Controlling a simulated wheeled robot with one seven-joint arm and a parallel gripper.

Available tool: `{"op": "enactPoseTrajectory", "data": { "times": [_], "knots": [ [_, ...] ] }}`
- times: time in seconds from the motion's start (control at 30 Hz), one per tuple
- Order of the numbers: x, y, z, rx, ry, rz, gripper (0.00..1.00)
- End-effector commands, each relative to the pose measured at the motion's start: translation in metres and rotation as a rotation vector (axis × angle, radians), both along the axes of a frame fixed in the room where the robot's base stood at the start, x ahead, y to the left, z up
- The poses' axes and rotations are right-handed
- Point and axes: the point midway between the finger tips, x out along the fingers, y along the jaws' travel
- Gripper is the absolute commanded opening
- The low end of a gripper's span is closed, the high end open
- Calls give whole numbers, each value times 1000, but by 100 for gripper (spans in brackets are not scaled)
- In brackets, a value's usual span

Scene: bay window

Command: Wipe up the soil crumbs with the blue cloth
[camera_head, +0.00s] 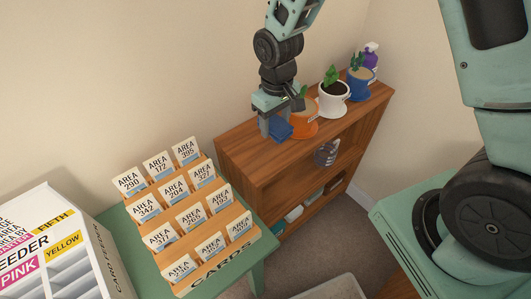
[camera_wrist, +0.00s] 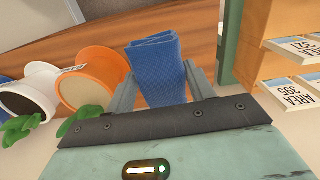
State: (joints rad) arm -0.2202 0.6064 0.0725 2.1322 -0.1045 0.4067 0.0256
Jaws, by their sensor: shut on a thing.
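My gripper (camera_head: 271,124) is at the near end of the wooden shelf's top, just left of the orange pot. It is shut on the folded blue cloth (camera_head: 281,130). In the wrist view the blue cloth (camera_wrist: 156,70) sits between the two fingers of my gripper (camera_wrist: 160,85), with the wooden top beyond it. I cannot tell whether the cloth touches the wood. I see no soil crumbs in either view; the cloth, arm and pots hide parts of the top.
The orange pot (camera_head: 304,127) stands close to my gripper. A white pot (camera_head: 332,104), a blue pot (camera_head: 360,86) and a purple bottle (camera_head: 371,54) stand farther along the shelf (camera_head: 240,146). A card rack (camera_head: 246,243) stands on a green table at lower left.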

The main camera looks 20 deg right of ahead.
Motion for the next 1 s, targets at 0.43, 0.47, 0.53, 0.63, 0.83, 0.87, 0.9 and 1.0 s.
{"op": "enactPoseTrajectory", "data": {
  "times": [0.43,0.47,0.53,0.63,0.83,0.87,0.9,1.0],
  "knots": [
    [0,0,48,0,-1,0,6],
    [0,0,51,0,-1,0,6],
    [0,0,58,0,-1,0,6],
    [0,0,67,0,-1,0,6],
    [0,0,86,0,-1,0,6],
    [0,0,89,0,0,0,6],
    [0,0,93,0,0,0,6],
    [0,0,102,0,0,0,6]
  ]
}}
